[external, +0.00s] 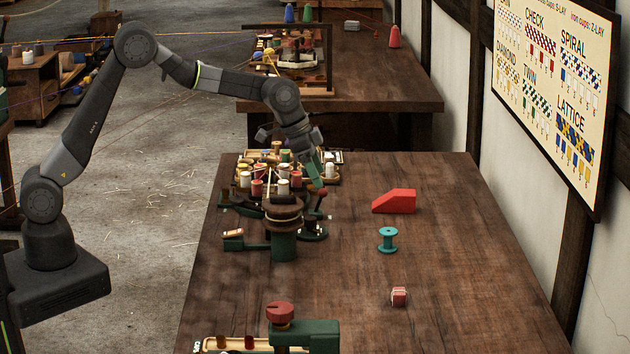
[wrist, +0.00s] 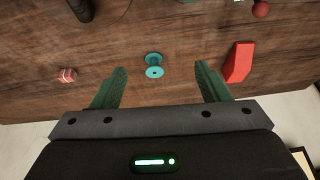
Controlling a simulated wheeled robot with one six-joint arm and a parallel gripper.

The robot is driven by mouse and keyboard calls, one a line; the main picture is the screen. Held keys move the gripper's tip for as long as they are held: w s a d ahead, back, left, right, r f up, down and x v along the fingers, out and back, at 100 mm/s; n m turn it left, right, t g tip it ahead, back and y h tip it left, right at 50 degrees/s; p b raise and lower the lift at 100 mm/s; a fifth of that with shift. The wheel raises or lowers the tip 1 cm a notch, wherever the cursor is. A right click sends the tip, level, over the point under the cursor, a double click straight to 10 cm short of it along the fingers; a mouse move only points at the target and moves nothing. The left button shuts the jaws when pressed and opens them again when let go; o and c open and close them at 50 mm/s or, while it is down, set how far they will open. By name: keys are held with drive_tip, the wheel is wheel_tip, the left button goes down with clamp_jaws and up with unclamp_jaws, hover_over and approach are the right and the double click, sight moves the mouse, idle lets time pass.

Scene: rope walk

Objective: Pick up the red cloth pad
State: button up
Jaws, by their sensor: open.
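A small red block-shaped bundle with pale bands (external: 399,296), which looks like the red cloth pad, lies on the dark wooden table (external: 450,260) towards the front right. In the wrist view the bundle (wrist: 67,75) is at the left, outside my fingers. My gripper (external: 317,180) is above the table's far part, beside the crowded spool stand, well away from the bundle. In the wrist view my two green fingers (wrist: 160,67) are spread apart, with nothing held between them.
A teal spool (external: 388,240) stands between the bundle and a red wedge (external: 395,203). A stand crowded with bobbins (external: 275,180) fills the far left of the table. A green fixture with a red knob (external: 280,313) is at the front. The table's right side is mostly clear.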

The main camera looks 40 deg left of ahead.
drive_tip(key=s+d+t, duration=0.1)
drive_tip(key=s+d, duration=0.4)
drive_tip(key=d, duration=0.4)
drive_tip(key=s+d+m+h+b, duration=0.1)
drive_tip(key=s+d, duration=0.3)
drive_tip(key=d, duration=0.6)
drive_tip(key=s+d+t, duration=0.1)
drive_tip(key=s+d, duration=0.4)
drive_tip(key=d, duration=0.4)
approach(399, 292)
drive_tip(key=p+x, duration=0.1)
drive_tip(key=x, duration=0.1)
drive_tip(key=shift+w+d+f, duration=0.1)
drive_tip(key=shift+w+f, duration=0.05)
drive_tip(key=shift+w, duration=0.15)
drive_tip(key=shift+p+x, duration=0.8)
drive_tip(key=shift+x, duration=2.35)
drive_tip(key=shift+s+f, duration=0.1)
drive_tip(key=c, duration=1.1)
